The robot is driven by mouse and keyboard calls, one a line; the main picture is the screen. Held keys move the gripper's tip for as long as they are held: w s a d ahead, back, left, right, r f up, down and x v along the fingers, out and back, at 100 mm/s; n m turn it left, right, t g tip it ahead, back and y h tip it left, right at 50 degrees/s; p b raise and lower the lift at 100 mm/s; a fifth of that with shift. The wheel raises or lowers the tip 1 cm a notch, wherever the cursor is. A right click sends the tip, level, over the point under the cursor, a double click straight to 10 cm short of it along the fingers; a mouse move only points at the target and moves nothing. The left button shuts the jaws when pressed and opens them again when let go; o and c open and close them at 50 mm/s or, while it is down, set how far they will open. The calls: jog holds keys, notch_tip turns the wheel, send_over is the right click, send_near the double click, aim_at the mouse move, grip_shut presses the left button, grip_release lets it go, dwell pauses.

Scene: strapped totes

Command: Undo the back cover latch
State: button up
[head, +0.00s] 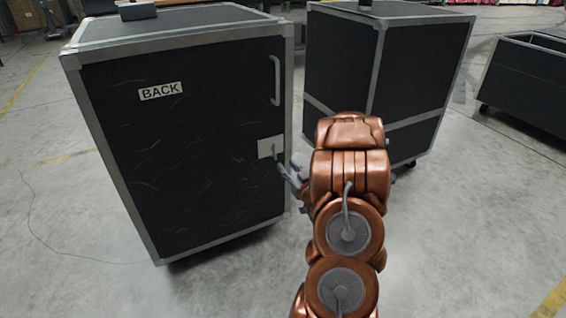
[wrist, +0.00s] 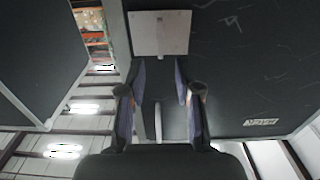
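The black case with the BACK label (head: 160,92) stands at the left in the head view. Its latch (head: 265,148) is a pale square plate with a small lever, low on the right side of the back cover. The latch plate (wrist: 160,30) also shows at the top of the wrist view, its lever pointing down in that picture. My gripper (head: 287,170) is just to the right of and below the latch. In the wrist view my gripper (wrist: 160,78) has its fingers apart with nothing between them; whether a fingertip touches the lever is unclear.
A pale pull handle (head: 276,80) sits above the latch on the same cover. A second black case (head: 412,65) stands close on the right, leaving a narrow gap. A low open bin (head: 525,85) is at far right. The floor in front is clear.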

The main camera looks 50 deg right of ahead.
jog(key=shift+v, duration=0.85)
jog(key=shift+a, duration=0.1)
jog(key=a+r+n+g+y+p, duration=0.1)
jog(key=a+r+g+p, duration=0.45)
jog(key=r+p, duration=0.4)
jog(key=a+r+n+g+y+p, duration=0.1)
jog(key=a+r+g+p, duration=0.3)
jog(key=a+r+p, duration=0.45)
jog(key=s+a+r+n+g+y+p, duration=0.1)
jog(key=s+a+r+g+y+p, duration=0.2)
jog(key=s+a+r+g+p, duration=0.6)
jog(key=s+a+r+p, duration=0.9)
jog(key=s+a+r, duration=0.8)
jog(key=s+r, duration=0.1)
jog(key=shift+s+r+n+y, duration=0.25)
jog(key=shift+s+n+y, duration=0.05)
jog(key=shift+s+y, duration=0.1)
jog(key=shift+o, duration=0.4)
